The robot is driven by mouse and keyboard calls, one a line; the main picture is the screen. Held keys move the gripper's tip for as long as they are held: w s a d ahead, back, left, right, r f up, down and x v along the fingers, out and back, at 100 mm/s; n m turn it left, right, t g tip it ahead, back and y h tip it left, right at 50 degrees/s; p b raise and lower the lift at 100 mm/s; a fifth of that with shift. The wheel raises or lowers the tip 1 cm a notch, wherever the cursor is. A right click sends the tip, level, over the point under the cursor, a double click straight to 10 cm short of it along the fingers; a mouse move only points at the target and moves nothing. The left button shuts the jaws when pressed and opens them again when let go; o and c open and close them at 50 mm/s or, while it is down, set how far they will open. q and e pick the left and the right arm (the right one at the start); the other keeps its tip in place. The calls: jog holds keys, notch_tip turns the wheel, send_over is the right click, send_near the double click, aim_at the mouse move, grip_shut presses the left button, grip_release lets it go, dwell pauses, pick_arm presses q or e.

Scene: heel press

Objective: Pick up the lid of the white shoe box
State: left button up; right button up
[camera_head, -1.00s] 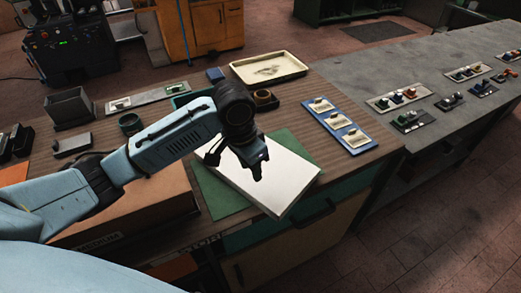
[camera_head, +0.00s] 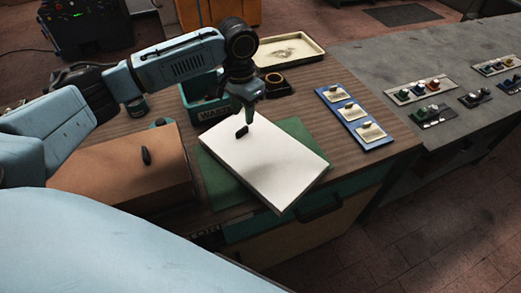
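The white shoe box (camera_head: 275,170) sits at an angle on a green mat (camera_head: 214,180) near the front edge of the wooden bench. Its flat white top has a small dark knob (camera_head: 242,132) near the far left side. My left gripper (camera_head: 247,121) points down over that far left part of the top, very close to the knob. I cannot tell whether its fingers touch the knob or how far apart they are. The seam between lid and box is not clear. My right gripper is not in view.
A brown box (camera_head: 125,176) with a dark knob stands to the left, under my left arm. A green bin (camera_head: 202,108) and a cream tray (camera_head: 289,50) lie behind. A blue panel with white plates (camera_head: 353,116) is on the right. The grey bench (camera_head: 400,65) lies beyond.

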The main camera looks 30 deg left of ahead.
aim_at(242, 129)
pick_arm(q)
jog(key=f, duration=0.5)
jog(key=shift+a+f, duration=0.3)
jog(key=shift+c, duration=0.3)
grip_shut()
